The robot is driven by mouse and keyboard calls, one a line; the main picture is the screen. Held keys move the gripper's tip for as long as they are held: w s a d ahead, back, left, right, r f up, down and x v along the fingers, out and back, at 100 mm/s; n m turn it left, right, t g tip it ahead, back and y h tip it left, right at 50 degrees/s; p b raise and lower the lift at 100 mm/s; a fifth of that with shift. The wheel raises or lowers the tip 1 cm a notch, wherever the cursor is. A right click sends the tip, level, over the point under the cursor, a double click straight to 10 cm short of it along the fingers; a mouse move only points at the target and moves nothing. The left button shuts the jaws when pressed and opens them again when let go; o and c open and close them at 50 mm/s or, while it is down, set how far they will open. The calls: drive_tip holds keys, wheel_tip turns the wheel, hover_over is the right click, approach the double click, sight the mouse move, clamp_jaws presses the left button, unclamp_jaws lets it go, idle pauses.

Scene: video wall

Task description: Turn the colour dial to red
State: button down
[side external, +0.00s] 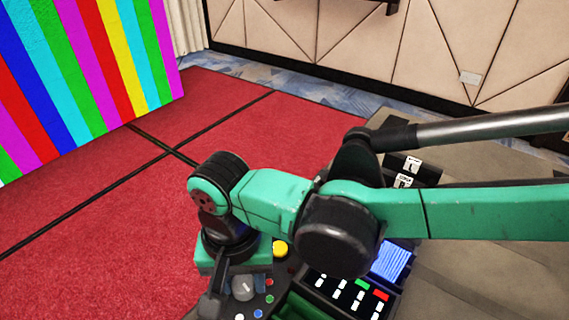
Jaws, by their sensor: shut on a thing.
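The colour dial (243,289) is a grey round knob on the dark control panel at the bottom of the view. Small coloured dots ring its right and lower sides, including a red dot (269,282) to its upper right, and blue, green and white ones. My gripper (236,292), with a teal body, reaches down over the panel and is shut on the dial. One dark finger shows at the dial's left; the other is hard to make out. The dial's pointer direction is too small to tell. The video wall (85,70) shows vertical stripes in several colours.
A yellow button (280,249) sits just behind the dial. To the right are a block of white, green and red keys (345,292) and a blue striped screen (391,262), partly under my arm. Red carpet (90,225) lies open at the left.

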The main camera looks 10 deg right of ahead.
drive_tip(key=n, duration=0.3)
drive_tip(key=shift+n, duration=0.4)
drive_tip(key=n, duration=0.3)
drive_tip(key=shift+n, duration=0.4)
drive_tip(key=n, duration=0.3)
drive_tip(key=shift+n, duration=2.1)
drive_tip(key=shift+c, duration=2.1)
unclamp_jaws()
